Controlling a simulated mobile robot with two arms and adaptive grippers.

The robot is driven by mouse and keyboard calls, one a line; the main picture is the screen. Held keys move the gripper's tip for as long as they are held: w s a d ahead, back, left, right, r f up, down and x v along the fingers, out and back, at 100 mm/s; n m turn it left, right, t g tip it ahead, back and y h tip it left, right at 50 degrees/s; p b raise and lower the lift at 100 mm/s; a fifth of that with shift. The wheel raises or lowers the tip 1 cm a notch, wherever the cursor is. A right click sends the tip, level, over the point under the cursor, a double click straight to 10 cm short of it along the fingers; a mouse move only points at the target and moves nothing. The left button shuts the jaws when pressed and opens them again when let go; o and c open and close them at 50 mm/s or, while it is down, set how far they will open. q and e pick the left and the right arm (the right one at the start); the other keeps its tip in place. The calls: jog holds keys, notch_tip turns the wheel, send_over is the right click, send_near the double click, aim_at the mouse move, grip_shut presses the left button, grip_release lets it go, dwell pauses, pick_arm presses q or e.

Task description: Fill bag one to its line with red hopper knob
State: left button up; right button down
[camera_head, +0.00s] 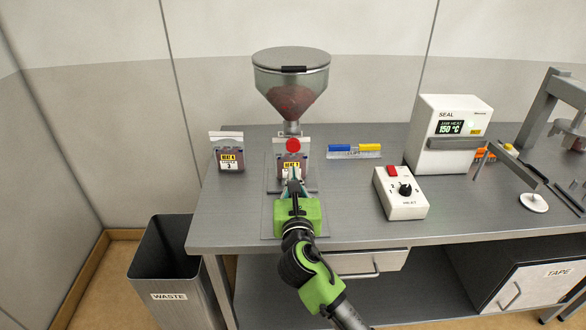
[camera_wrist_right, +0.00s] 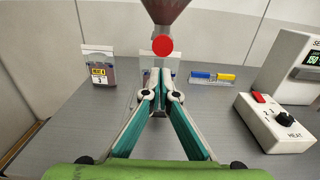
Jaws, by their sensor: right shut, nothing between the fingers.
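The hopper (camera_head: 291,88) holds reddish-brown material in its lower cone, and its round red knob (camera_head: 293,145) sits below the cone at the spout. The knob also shows in the right wrist view (camera_wrist_right: 162,46), just above my fingertips. A bag with a yellow label (camera_head: 291,165) stands under the spout, with dark contents; its fill line cannot be made out. My right gripper (camera_head: 294,183) is shut and empty, in front of this bag and below the knob. In the right wrist view its fingers (camera_wrist_right: 160,72) hide most of the bag. My left gripper is not in view.
A filled bag marked 3 (camera_head: 231,155) stands left of the hopper. Blue and yellow pieces (camera_head: 354,148) lie to the right. A heat control box (camera_head: 401,193) and a sealer (camera_head: 446,133) stand further right. A waste bin (camera_head: 175,270) is on the floor at left.

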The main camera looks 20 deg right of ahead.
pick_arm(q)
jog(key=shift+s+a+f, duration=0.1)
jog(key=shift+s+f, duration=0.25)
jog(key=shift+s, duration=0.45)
pick_arm(e)
jog(key=v, duration=0.3)
jog(key=shift+s+a+r, duration=0.1)
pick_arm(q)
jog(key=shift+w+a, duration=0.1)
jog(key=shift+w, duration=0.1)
